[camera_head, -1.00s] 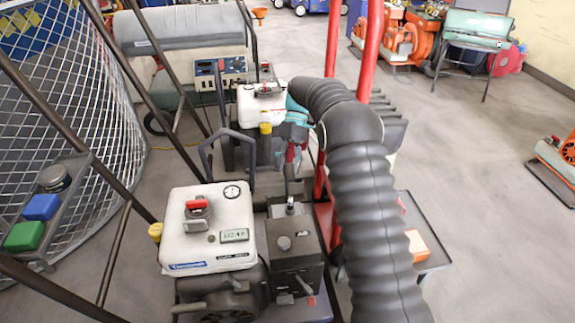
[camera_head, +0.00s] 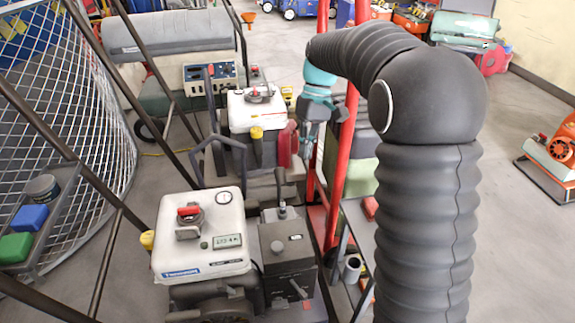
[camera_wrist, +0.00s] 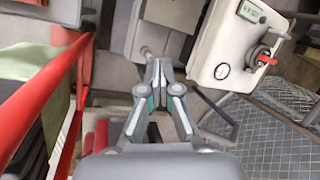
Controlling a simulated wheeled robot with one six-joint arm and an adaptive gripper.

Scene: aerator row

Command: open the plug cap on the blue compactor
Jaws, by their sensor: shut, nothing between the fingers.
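No machine in view is plainly blue. The nearest one has a white tank (camera_head: 201,240) with a blue label, which also shows upside down in the wrist view (camera_wrist: 228,35). On the tank's top is a metal-and-red plug cap (camera_head: 189,220), seen as a cap with a red lever in the wrist view (camera_wrist: 260,58). The cap looks seated. A yellow cap (camera_head: 147,240) sits at the tank's left side. My gripper (camera_wrist: 158,64) is shut and empty. In the wrist view it is left of the tank and apart from the cap. In the head view it is behind the nearest machine, to its right.
A dark control box (camera_head: 287,255) with a lever stands beside the tank. A second white-tanked machine (camera_head: 256,108) stands behind. Red posts (camera_head: 345,150) rise close beside my gripper. A mesh fence (camera_head: 80,120) and dark bars lie left. Open floor (camera_head: 470,75) is right.

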